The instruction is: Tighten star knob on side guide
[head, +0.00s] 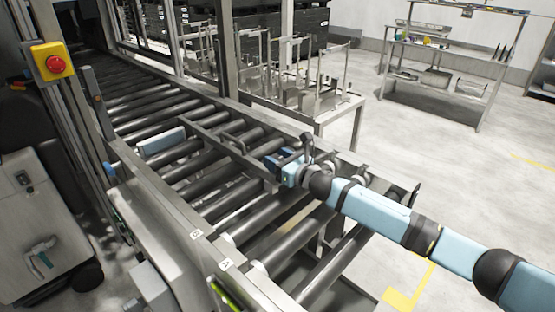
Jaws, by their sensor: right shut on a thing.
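The side guide (221,148) is a grey metal rail lying along the roller conveyor, with short brackets joining it to the far frame. My right arm reaches in from the right, and its gripper (274,163) is at the near end of the side guide, just above the rollers. The jaws are small and dark in this view. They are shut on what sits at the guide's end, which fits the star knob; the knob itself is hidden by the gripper. My left gripper is not in view.
Conveyor rollers (205,192) run between metal side frames. A pale blue block (162,140) sits on the left side. A red emergency stop button (56,64) is at upper left.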

